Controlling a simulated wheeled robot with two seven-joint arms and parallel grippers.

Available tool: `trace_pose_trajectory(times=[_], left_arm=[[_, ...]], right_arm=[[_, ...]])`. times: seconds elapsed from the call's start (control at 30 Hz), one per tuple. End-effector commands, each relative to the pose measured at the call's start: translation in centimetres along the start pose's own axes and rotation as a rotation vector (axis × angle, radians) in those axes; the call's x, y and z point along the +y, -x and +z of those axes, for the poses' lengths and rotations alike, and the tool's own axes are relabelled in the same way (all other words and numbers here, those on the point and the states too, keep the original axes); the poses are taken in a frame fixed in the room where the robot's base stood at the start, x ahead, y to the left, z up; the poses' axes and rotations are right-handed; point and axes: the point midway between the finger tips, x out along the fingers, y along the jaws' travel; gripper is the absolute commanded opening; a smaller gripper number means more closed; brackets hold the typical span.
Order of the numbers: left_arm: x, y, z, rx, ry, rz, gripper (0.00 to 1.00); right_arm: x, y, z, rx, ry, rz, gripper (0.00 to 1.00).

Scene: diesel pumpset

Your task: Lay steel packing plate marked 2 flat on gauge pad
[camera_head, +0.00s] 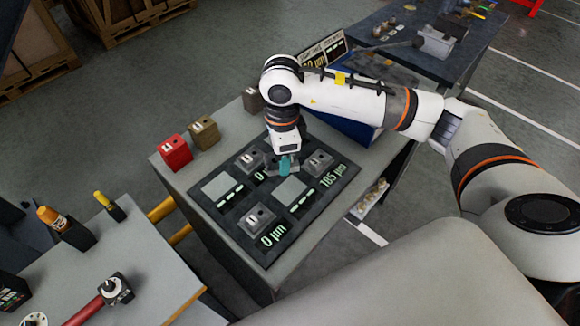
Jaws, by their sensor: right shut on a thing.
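My right gripper (285,164) points down over the middle of the dark gauge board (238,240). It is shut on a small piece, mostly hidden by the fingers; a bit of teal and grey shows at the tips. I cannot read a mark on it or tell whether it touches the board. Light grey square pads show bare at the left (216,187) and just below the gripper (290,191). Grey blocks sit on the board at upper left (248,160), at right (319,161) and near the front (258,219). My left gripper is out of view.
Green readouts show 0 µm (272,236) and 185 µm (333,176). A red block (176,153) and a brown block (204,132) stand on the table's left edge. A blue bin (352,130) is behind my right arm. A grey bench (135,260) with tools stands at lower left.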

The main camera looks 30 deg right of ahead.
Motion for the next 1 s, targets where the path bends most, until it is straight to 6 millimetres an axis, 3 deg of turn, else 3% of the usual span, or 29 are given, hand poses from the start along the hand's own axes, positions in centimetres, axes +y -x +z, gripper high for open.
trace_pose_trajectory(times=[0.7,1.0], left_arm=[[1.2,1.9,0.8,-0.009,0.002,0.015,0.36],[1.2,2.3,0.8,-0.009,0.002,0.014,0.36]], right_arm=[[2.1,-6.4,1.6,-0.002,-1.815,0.019,0.09],[2.5,-8.6,2.5,0.008,-2.394,0.040,0.09]])
